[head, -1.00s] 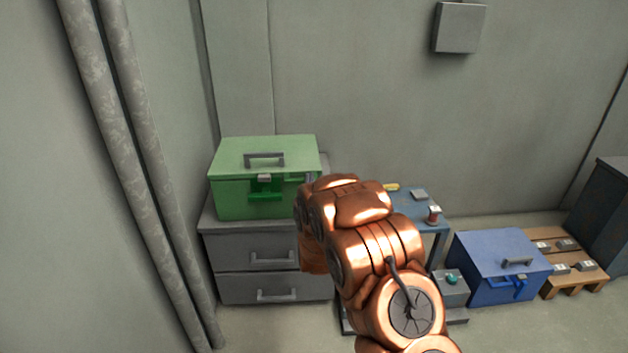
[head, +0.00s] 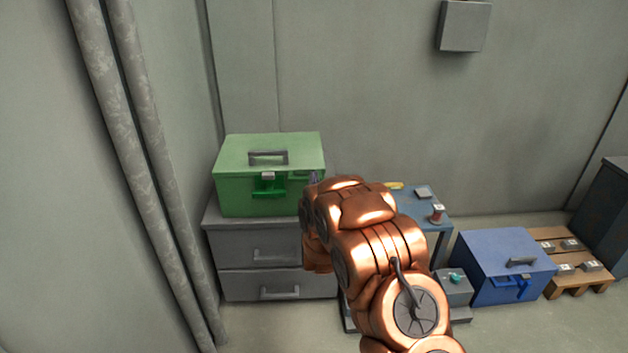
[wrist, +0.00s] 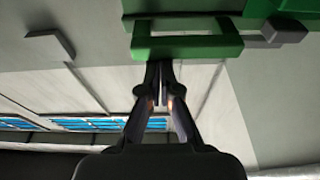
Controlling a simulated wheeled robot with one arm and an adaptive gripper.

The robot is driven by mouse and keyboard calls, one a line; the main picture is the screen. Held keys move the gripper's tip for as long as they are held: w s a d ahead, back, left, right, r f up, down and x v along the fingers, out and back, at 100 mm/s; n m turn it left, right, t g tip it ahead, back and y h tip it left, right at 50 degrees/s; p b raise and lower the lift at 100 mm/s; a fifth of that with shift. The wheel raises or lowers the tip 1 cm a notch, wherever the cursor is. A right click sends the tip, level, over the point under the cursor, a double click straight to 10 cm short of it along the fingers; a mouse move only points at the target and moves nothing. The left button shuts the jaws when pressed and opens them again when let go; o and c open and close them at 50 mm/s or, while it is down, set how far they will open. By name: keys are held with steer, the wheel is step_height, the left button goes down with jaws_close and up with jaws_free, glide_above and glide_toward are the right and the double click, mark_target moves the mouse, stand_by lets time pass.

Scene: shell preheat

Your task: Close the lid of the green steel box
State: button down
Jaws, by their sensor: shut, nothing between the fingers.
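The green steel box (head: 235,193) stands on a grey drawer cabinet at the left in the head view. Its lid (head: 230,152), with a grey handle on top, lies flat over the box and looks shut. A green front handle (head: 268,192) and a small grey latch show on its front. In the wrist view my gripper (wrist: 161,68) is shut and empty, with its fingertips close to the green front handle (wrist: 190,47). I cannot tell whether they touch it. In the head view my arm hides most of the gripper, near the box's right front corner.
The grey drawer cabinet (head: 240,245) has bar handles on its drawers. Right of it is a blue table (head: 432,215) with small items, partly behind my arm. A blue box (head: 500,250) and a wooden pallet (head: 590,285) stand farther right. Pipes (head: 130,130) run down the left wall.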

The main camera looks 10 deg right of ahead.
steer(key=s+a+f+n+g+y, duration=0.1)
steer(key=s+a+g+y, duration=0.15)
steer(key=s+g, duration=0.8)
steer(key=s+a+f+g+y, duration=0.1)
steer(key=s+a+g+y, duration=0.15)
steer(key=s, duration=1.45)
steer(key=s+d+r+g, duration=0.1)
steer(key=s+r+g, duration=0.15)
steer(key=s, duration=0.75)
steer(key=s+d+r+n+g+h, duration=0.15)
steer(key=s+g, duration=0.25)
steer(key=s, duration=0.7)
steer(key=s+d+r+m+g, duration=0.15)
steer(key=s+g, duration=0.25)
steer(key=s, duration=0.6)
step_height(320, 180, up, 23)
steer(key=s+a+n+t+p, duration=0.1)
steer(key=p, duration=2.1)
steer(key=shift+r, duration=0.2)
steer(key=c, duration=1.9)
jaws_free()
steer(key=shift+s+f, duration=0.1)
